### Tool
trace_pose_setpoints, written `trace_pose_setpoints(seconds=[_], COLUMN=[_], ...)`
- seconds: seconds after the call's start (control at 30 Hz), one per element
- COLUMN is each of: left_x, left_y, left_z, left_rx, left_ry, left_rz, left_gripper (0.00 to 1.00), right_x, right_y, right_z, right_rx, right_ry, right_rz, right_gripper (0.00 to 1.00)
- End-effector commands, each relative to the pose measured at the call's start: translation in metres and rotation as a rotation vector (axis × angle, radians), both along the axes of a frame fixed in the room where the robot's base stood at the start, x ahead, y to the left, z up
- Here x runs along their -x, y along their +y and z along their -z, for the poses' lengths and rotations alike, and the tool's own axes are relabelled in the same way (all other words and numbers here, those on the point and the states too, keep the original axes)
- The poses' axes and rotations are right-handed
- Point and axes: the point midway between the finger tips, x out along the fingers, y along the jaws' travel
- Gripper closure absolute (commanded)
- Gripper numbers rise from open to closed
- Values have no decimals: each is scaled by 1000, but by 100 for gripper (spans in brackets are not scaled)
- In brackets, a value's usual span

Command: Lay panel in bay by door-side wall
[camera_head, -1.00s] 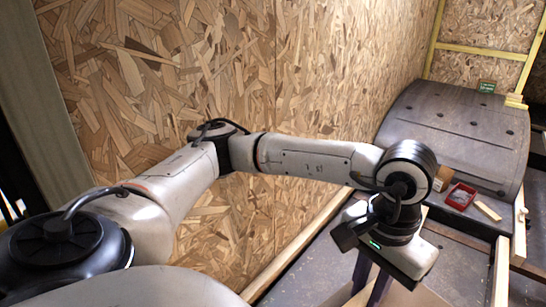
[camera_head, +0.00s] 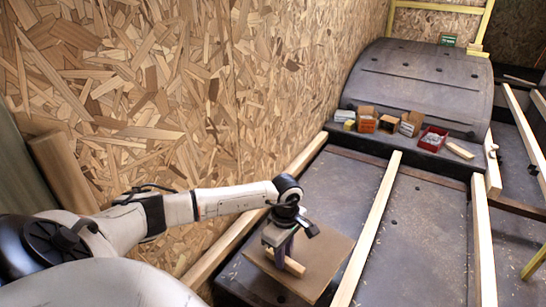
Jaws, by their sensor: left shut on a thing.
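My left gripper (camera_head: 284,256) points down and is shut on a pale wooden strip (camera_head: 293,267) on top of a flat brown panel (camera_head: 328,262). The panel is roughly level, at the near end of the bay (camera_head: 333,196) beside the chipboard wall (camera_head: 262,80). This bay of dark floor lies between a batten (camera_head: 294,168) along the wall and a pale batten (camera_head: 380,205) to its right. I cannot tell whether the panel touches the floor or battens. My gripper hides part of the strip. My right gripper is not in view.
A dark wheel arch (camera_head: 420,75) closes the far end. On its ledge stand open cardboard boxes (camera_head: 389,122), a red tray (camera_head: 432,138) and a wood offcut (camera_head: 460,150). Another bay (camera_head: 425,235) to the right is clear, bounded by a further batten (camera_head: 484,240).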

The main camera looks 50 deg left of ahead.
Motion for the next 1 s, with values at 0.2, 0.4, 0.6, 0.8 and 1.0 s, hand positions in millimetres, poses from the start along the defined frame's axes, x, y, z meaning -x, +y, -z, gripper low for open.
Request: trace_pose_setpoints(seconds=[0.2, 0.4, 0.6, 0.8, 1.0], left_x=[11, 13, 13, 13, 13], left_y=[26, 29, 28, 28, 28], left_z=[37, 47, 65, 84, 102], left_rx=[1, 2, 3, 3, 2], left_ry=[-7, -8, -7, -7, -7], left_rz=[-124, -140, -138, -137, -137], left_gripper=[100, 100, 100, 100, 100], right_x=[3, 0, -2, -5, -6], right_y=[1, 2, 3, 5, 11], right_z=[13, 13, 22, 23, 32], right_rx=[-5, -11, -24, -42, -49], right_ry=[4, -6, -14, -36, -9], right_rz=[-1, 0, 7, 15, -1], right_gripper=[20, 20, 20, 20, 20])
